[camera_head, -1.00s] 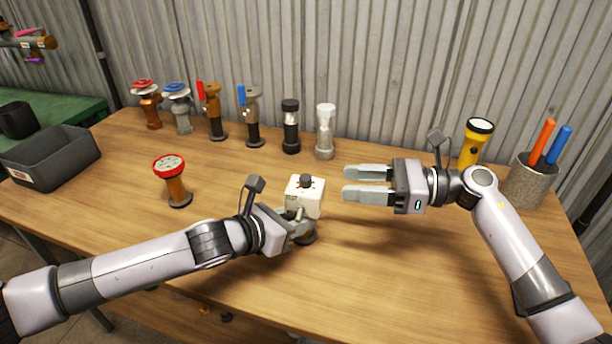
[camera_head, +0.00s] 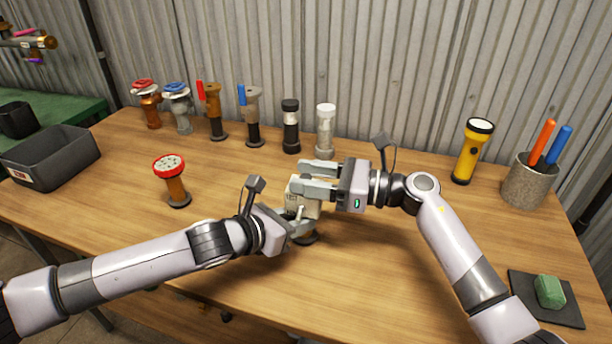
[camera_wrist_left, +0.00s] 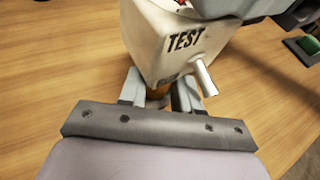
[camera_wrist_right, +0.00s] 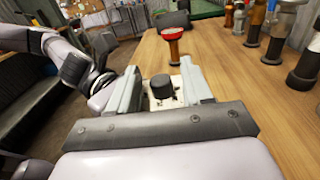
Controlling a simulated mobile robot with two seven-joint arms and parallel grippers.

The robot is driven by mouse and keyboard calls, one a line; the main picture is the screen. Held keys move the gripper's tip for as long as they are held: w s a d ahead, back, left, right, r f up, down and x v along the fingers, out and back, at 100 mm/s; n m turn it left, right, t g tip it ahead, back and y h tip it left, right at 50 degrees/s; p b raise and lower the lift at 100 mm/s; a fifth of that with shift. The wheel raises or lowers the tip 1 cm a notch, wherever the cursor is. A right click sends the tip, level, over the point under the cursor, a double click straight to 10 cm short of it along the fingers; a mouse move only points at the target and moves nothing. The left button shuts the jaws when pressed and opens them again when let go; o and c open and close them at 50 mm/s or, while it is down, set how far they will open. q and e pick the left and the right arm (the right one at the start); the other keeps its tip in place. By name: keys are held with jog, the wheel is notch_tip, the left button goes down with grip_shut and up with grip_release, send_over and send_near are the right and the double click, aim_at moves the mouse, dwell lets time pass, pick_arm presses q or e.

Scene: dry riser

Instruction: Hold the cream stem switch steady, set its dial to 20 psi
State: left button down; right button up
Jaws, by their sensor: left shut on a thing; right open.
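The cream stem switch (camera_head: 303,206) stands upright on the table, a boxy head on a stem with a dark base. Its front is marked TEST in the left wrist view (camera_wrist_left: 180,50). My left gripper (camera_head: 296,228) is shut on its stem, below the head. My right gripper (camera_head: 318,177) is open at the head's top. In the right wrist view its fingers (camera_wrist_right: 162,92) stand on either side of the black dial knob (camera_wrist_right: 162,87), with a gap visible. The dial's marks are mostly hidden by the fingers, so its setting cannot be read.
A red-topped stem (camera_head: 175,180) stands to the left. A row of valves and stems, including a clear-topped one (camera_head: 325,130), stands behind. A yellow torch (camera_head: 472,150), a pen cup (camera_head: 528,182) and a green block on a dark mat (camera_head: 550,292) are at right. The front table is clear.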

jog(key=shift+w+a, duration=0.1)
jog(key=shift+a, duration=0.2)
grip_shut()
jog(key=shift+f+m+t, duration=0.1)
jog(key=shift+m+t, duration=0.2)
jog(key=shift+t, duration=0.1)
jog(key=shift+f+m+t+h, duration=0.1)
jog(key=shift+m+t+h, duration=0.7)
jog(key=shift+t, duration=0.45)
jog(key=shift+m+t+h, duration=0.6)
jog(key=shift+m+t, duration=0.4)
jog(key=shift+t, duration=0.25)
jog(key=shift+a+m+t+h, duration=0.1)
jog(key=shift+m+t+h, duration=0.8)
jog(key=shift+m+t, duration=0.15)
jog(key=shift+a+m+t+h, duration=0.1)
jog(key=shift+m+t+h, duration=0.3)
jog(key=shift+t, duration=0.15)
jog(key=shift+m+h, duration=0.25)
jog(key=shift+h, duration=0.15)
